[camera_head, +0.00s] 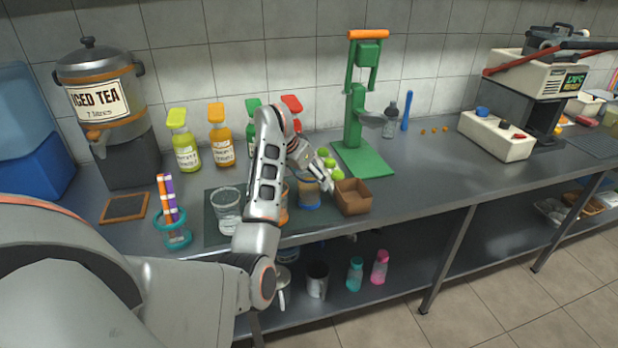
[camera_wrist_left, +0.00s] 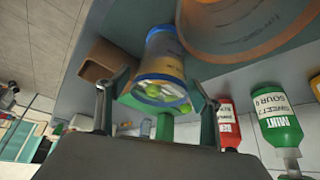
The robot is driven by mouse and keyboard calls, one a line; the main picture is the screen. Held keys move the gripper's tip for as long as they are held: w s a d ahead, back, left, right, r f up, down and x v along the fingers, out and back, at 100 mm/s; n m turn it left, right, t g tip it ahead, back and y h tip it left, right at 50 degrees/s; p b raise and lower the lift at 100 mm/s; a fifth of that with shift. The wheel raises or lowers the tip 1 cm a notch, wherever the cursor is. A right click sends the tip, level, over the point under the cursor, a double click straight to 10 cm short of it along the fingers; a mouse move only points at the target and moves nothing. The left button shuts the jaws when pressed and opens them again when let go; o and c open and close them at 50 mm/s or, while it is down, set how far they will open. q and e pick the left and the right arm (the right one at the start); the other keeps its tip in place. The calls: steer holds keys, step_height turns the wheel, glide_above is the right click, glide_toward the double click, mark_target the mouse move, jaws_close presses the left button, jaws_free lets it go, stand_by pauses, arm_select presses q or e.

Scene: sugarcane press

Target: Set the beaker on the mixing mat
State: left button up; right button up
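A blue-rimmed, amber-tinted cup (camera_head: 308,195), perhaps the beaker, stands at the right end of the dark mat (camera_head: 214,232). A clear glass vessel (camera_head: 227,212) stands on the mat's left part. My left gripper (camera_head: 322,180) is at the blue-rimmed cup, partly hiding it. In the left wrist view the cup (camera_wrist_left: 160,58) lies between my two fingers (camera_wrist_left: 158,92), one on each side. I cannot tell whether they press on it. Green limes show in or through its rim. My right gripper is out of view.
An orange-rimmed vessel (camera_head: 284,208) is close left of the cup, partly behind my arm. A brown box (camera_head: 353,197) stands close on the right. Limes (camera_head: 331,165) lie behind, before the green press (camera_head: 362,158). A teal holder (camera_head: 175,233) is left.

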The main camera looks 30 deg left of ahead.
arm_select(q)
steer(key=shift+r, duration=0.1)
steer(key=shift+r, duration=0.3)
steer(key=p+v, duration=0.3)
steer(key=v, duration=0.8)
steer(key=shift+s+r, duration=0.2)
steer(key=shift+a, duration=0.1)
